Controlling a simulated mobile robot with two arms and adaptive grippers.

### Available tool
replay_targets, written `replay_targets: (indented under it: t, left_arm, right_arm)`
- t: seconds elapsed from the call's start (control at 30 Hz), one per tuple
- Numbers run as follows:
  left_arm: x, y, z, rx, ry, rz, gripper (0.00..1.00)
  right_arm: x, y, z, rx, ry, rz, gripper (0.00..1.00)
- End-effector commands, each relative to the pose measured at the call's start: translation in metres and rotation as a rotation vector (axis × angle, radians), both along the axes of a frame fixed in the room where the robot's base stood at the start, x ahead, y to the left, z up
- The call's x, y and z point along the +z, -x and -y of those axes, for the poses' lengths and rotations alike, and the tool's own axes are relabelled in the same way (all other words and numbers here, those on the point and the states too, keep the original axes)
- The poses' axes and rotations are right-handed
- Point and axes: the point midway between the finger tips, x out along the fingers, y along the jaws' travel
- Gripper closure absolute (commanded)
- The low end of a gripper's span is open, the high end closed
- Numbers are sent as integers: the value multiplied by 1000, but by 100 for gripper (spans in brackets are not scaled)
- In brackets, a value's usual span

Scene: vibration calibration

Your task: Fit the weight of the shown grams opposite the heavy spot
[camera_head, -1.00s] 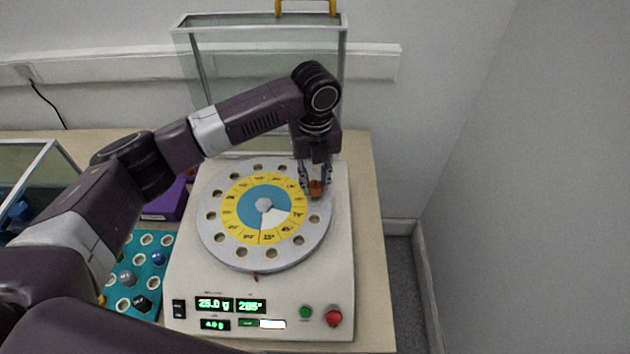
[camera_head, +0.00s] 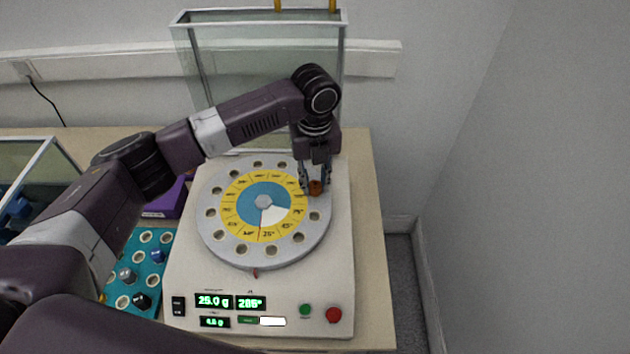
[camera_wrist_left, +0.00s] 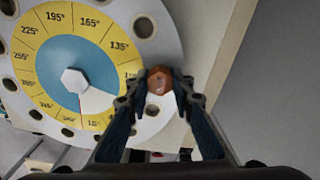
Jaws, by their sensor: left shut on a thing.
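The calibration machine's grey disc (camera_head: 223,247) has a ring of holes, a yellow degree ring and a blue hub with a white sector. It also shows in the left wrist view (camera_wrist_left: 112,14). My left gripper (camera_head: 316,186) is shut on a copper-brown weight (camera_wrist_left: 159,80) at the disc's right rim. The weight covers the spot of one rim hole; I cannot tell whether it is above the hole or seated in it. The green displays (camera_head: 213,301) read about 25.0 g and an angle that looks like 285°. My right gripper is not in view.
A teal tray (camera_head: 160,283) with holes and several weights lies left of the machine. A purple box (camera_head: 168,203) stands behind it. A clear guard (camera_head: 258,15) rises at the back. Green (camera_head: 305,309) and red (camera_head: 334,315) buttons are on the front. A wall is at right.

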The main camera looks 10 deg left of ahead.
Motion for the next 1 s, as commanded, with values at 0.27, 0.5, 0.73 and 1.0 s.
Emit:
replay_targets:
  t: [0.27,0.5,0.73,1.0]
  left_arm:
    - [-5,0,0,0,0,0,93]
    - [-6,0,0,0,0,0,67]
    - [-6,0,0,0,0,0,58]
    - [6,-1,0,0,0,1,58]
  right_arm:
    - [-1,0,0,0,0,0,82]
    - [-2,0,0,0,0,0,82]
    - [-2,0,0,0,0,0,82]
    - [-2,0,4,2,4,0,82]
